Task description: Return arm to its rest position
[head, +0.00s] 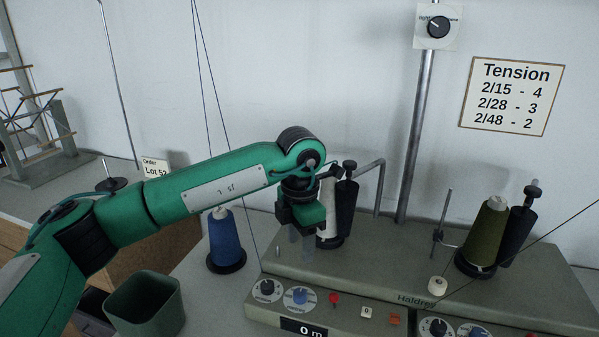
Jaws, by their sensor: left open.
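My left arm, green with black joints, comes in from the left in the head view. Its gripper (300,233) points down, open, with nothing seen between its fingers. It is above the left part of the grey winding machine (400,283), in front of a white yarn cone (327,228) that it partly hides. I cannot tell whether the fingertips are clear of the machine's top. My right gripper is not in the view.
A blue yarn cone (226,242) stands left of the machine, and an olive cone (484,232) sits on its right. A green bin (145,304) is at the lower left. A metal post (417,135) rises behind the machine. Thin yarns hang from above.

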